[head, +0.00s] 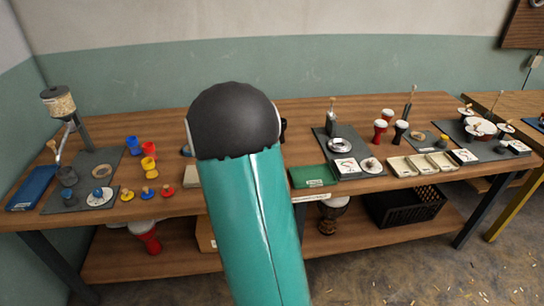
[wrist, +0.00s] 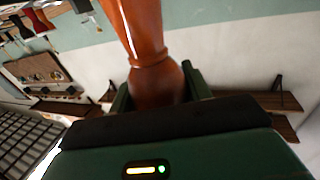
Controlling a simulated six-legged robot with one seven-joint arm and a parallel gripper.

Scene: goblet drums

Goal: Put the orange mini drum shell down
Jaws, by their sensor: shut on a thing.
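The orange mini drum shell (wrist: 143,28) shows large in the wrist view. It is glossy orange-brown, with a narrow waist and a rounded bulge, and its upper end runs out of the top of the picture. My gripper (wrist: 160,92) is shut on the bulge, with one dark green finger on each side. The shell looks clear of any surface. In the head view my teal arm with its black joint cover fills the middle, and neither the gripper nor the shell can be seen there.
A long wooden bench (head: 285,110) runs along the wall. Small blue, red and yellow parts (head: 148,165) stand at its left. A black crate (head: 400,207) sits on the lower shelf. My arm hides the middle.

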